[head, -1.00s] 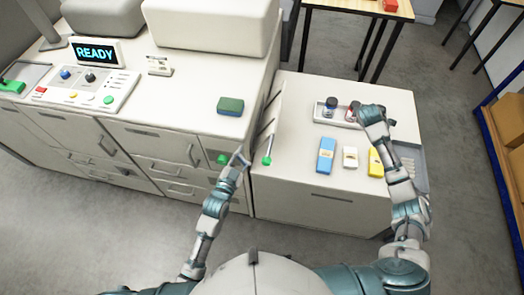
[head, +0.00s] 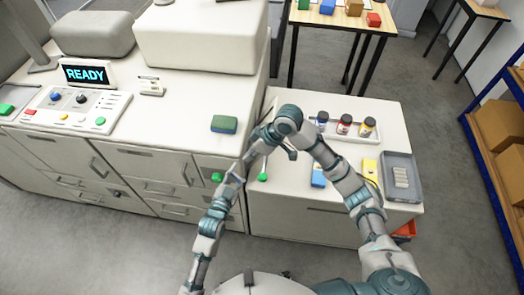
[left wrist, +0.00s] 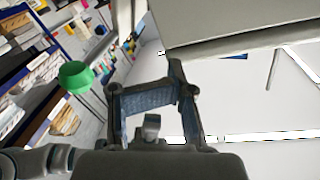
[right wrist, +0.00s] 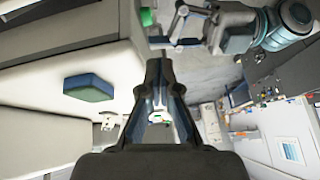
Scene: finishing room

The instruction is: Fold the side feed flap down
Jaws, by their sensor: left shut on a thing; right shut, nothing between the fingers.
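The side feed flap (head: 268,108) is a pale panel standing steeply between the printer and the low side cabinet (head: 300,218). My arms hide much of it in the head view. A green-tipped lever (head: 263,177) is beside its near end. My left gripper (head: 243,166) is at the flap's near edge and appears shut on it; in the left wrist view its fingers (left wrist: 155,90) meet a pale panel's corner, but the contact is unclear. My right gripper (head: 256,136) is shut and empty, close to the flap and left hand. Its fingers (right wrist: 157,68) show in the right wrist view.
A green-blue sponge (head: 224,124) lies on the printer top near its right edge. The side cabinet carries several bottles (head: 344,124), a blue box (head: 318,176), a yellow box (head: 370,170) and a grey tray (head: 403,178). A READY display (head: 97,74) stands at left.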

